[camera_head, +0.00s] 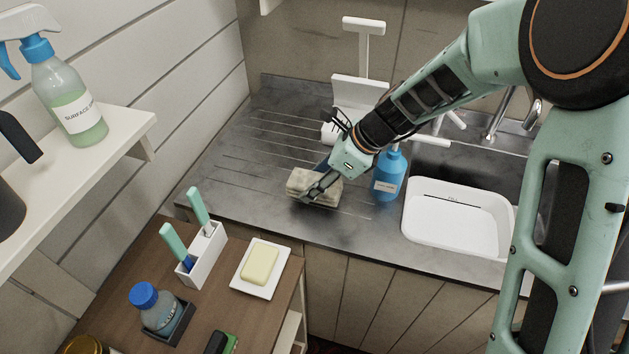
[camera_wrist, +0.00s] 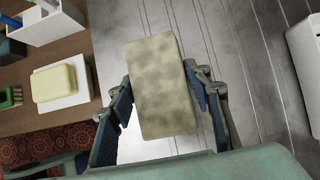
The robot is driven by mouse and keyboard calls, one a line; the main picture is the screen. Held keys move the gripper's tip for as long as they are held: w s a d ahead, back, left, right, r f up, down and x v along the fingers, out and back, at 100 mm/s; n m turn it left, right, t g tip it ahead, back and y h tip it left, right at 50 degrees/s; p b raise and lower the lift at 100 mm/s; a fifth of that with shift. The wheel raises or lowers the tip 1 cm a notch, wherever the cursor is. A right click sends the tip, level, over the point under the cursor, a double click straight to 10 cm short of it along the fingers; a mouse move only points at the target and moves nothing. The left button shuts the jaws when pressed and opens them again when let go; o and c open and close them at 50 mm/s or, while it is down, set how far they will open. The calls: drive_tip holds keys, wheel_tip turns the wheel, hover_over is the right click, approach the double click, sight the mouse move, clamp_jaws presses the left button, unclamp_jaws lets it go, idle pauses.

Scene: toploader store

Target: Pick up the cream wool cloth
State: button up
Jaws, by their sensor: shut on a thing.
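The cream wool cloth (camera_head: 314,187) is a folded, mottled cream-grey block on the grooved steel drainboard (camera_head: 250,150), left of the blue bottle. In the wrist view the cloth (camera_wrist: 160,88) fills the middle between the fingers. My gripper (camera_head: 318,188) reaches down to it from the upper right. In the wrist view my gripper (camera_wrist: 160,100) has one finger against each long side of the cloth and is shut on it. Whether the cloth touches the drainboard or is slightly above it I cannot tell.
A blue bottle (camera_head: 389,175) stands close right of my gripper. A white basin (camera_head: 459,218) sits at the sink. A white rack (camera_head: 359,90) stands behind. The wooden counter (camera_head: 210,320) in front holds soap (camera_head: 259,264) and a brush holder (camera_head: 205,258). A spray bottle (camera_head: 68,100) stands on the left shelf.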

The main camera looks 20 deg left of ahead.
drive_tip(key=s+d+r+p, duration=0.5)
drive_tip(key=s+d+r, duration=0.4)
drive_tip(key=s+d, duration=0.1)
drive_tip(key=shift+r+p, duration=0.3)
drive_tip(key=shift+r, duration=0.05)
drive_tip(key=shift+w, duration=0.1)
idle(0.5)
drive_tip(key=w+d+f+b, duration=0.2)
drive_tip(key=w+d+f, duration=0.4)
drive_tip(key=w+d, duration=0.4)
drive_tip(key=w+d+f+b, duration=0.2)
drive_tip(key=w+d+f, duration=0.4)
drive_tip(key=w+d, duration=0.35)
drive_tip(key=w+d+f+b, duration=0.2)
drive_tip(key=w+d+f, duration=0.3)
drive_tip(key=w+d, duration=0.5)
wheel_tip(320, 180, down, 7)
drive_tip(key=a+b, duration=0.1)
drive_tip(key=b, duration=0.3)
drive_tip(key=shift+w, duration=0.2)
idle(0.4)
drive_tip(key=shift+a+f, duration=0.1)
drive_tip(key=shift+f, duration=0.1)
idle(0.3)
drive_tip(key=shift+f+b, duration=1.55)
drive_tip(key=shift+f, duration=0.8)
